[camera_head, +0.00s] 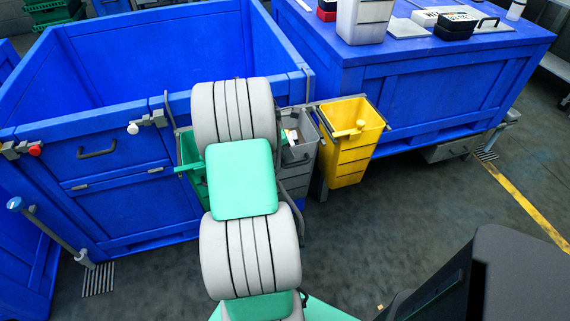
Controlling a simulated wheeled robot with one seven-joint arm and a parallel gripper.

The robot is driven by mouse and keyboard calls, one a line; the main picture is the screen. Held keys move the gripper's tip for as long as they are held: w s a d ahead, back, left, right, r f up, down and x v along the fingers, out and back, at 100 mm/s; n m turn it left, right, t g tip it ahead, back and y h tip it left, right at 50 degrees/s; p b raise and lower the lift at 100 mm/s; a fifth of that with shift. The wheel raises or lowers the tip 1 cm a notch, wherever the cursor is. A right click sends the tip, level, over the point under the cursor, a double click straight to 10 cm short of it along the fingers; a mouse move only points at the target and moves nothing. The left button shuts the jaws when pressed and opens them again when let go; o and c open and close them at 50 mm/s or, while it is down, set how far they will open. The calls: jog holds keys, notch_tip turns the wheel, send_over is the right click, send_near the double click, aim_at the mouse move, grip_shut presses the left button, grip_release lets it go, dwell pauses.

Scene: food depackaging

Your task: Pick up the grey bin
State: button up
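The grey bin (299,154) hangs between a green bin and a yellow bin, in front of the blue crates. Its left part is hidden behind my white and teal arm. Small light scraps show inside its open top. My arm reaches forward over the floor and covers the area just left of the grey bin. My gripper does not show; the arm links hide that area, so I cannot tell how far it is from the bin or whether it touches it.
The yellow bin (347,150) hangs close on the right, and the green bin (190,160) is partly hidden on the left. A large open blue crate (120,215) stands behind at left. A blue table (440,95) at right carries boxes.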

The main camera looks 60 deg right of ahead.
jog(key=x, duration=0.4)
jog(key=shift+s+d+f, duration=0.15)
jog(key=shift+d+f, duration=0.05)
jog(key=shift+d, duration=0.05)
jog(key=shift+c, duration=0.5)
grip_shut()
jog(key=shift+r, duration=0.15)
dwell(0.5)
